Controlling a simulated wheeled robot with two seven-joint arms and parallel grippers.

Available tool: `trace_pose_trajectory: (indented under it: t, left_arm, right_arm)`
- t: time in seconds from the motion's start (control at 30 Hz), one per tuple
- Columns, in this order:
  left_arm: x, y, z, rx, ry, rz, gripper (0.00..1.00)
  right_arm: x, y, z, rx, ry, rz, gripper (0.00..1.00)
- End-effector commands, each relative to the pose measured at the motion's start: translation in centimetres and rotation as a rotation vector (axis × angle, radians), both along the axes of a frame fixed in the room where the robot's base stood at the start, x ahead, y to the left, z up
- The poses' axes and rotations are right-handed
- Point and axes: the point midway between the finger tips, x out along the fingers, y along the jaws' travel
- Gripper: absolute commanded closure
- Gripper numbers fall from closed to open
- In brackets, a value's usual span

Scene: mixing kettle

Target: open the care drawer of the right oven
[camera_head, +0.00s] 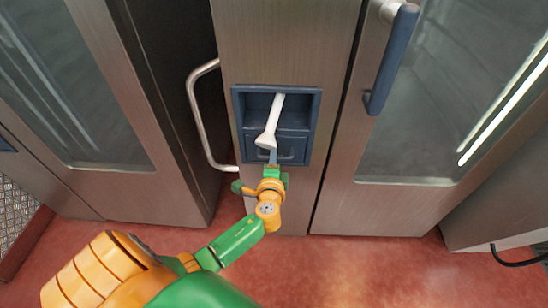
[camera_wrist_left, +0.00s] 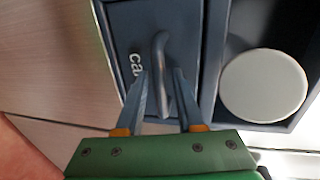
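The care drawer (camera_head: 293,150) is the dark blue front in the lower part of the recess in the panel between the two oven doors. It looks flush with its frame. In the left wrist view the drawer front (camera_wrist_left: 122,40) carries white letters, partly hidden, and a grey bar handle (camera_wrist_left: 161,62). My left gripper (camera_head: 272,157) is at the drawer. In the wrist view its two fingers (camera_wrist_left: 160,75) stand apart, one on each side of the handle, with small gaps visible. My right gripper is not in view.
A white piece with a round end (camera_head: 266,140) sticks out of the recess just above the drawer; its disc (camera_wrist_left: 263,85) is beside the drawer in the wrist view. A curved metal door handle (camera_head: 196,110) is to the left, a blue door handle (camera_head: 390,60) to the right.

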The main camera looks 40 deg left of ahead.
Motion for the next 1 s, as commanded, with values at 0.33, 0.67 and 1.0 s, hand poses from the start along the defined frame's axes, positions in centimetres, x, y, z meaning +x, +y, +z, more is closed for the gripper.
trace_pose_trajectory:
  t: [0.33, 0.67, 1.0]
  left_arm:
    - [-0.03, -0.03, -0.03, -0.001, 0.001, 0.0, 1.0]
    - [-0.04, -0.05, -0.06, -0.001, 0.001, -0.001, 1.0]
    - [-0.04, -0.06, -0.07, -0.001, 0.002, -0.001, 1.0]
  right_arm:
    - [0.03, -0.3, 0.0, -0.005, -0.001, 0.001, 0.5]
    - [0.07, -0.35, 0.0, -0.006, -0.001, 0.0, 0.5]
    - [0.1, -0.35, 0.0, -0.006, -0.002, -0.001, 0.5]
